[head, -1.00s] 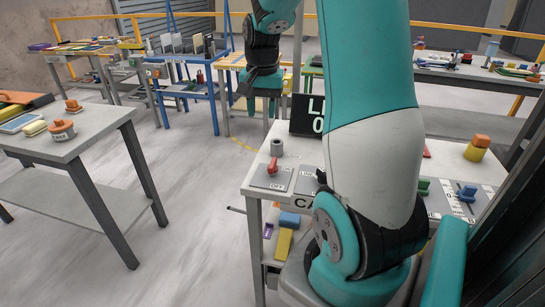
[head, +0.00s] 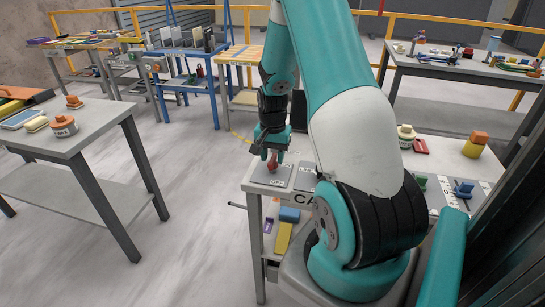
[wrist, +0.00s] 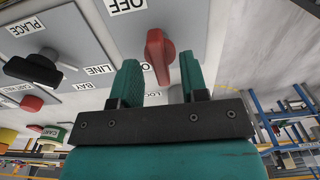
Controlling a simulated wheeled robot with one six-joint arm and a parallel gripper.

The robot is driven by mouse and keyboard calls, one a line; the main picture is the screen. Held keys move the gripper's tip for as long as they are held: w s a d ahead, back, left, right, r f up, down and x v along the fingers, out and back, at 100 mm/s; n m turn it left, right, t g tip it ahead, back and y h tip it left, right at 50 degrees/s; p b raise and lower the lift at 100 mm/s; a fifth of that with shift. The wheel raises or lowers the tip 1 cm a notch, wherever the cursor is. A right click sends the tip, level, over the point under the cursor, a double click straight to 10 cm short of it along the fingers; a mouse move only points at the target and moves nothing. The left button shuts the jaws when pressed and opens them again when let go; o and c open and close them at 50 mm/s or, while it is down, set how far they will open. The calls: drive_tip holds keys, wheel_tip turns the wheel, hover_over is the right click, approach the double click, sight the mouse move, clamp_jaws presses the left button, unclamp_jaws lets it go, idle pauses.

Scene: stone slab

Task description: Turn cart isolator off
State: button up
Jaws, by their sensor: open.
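The cart isolator is a red rotary handle (head: 272,163) on a grey plate (head: 262,179) at the near left corner of the bench. In the wrist view the red handle (wrist: 157,50) lies lengthwise between the fingers, with gaps visible on both sides. An OFF label (wrist: 126,5) shows on the plate, and a second label beside the handle is partly hidden by the left finger. My gripper (wrist: 159,62) is open, its two teal fingers straddling the handle. In the head view my gripper (head: 271,150) is right above the plate, pointing down.
A black knob (wrist: 34,69) on the neighbouring plate and a smaller red item (wrist: 25,103) sit left in the wrist view. Green and blue switches (head: 464,190) stand further right on the bench. A separate table (head: 95,130) stands left, with clear floor between.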

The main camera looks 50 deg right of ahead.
drive_tip(key=shift+f, duration=0.65)
clamp_jaws()
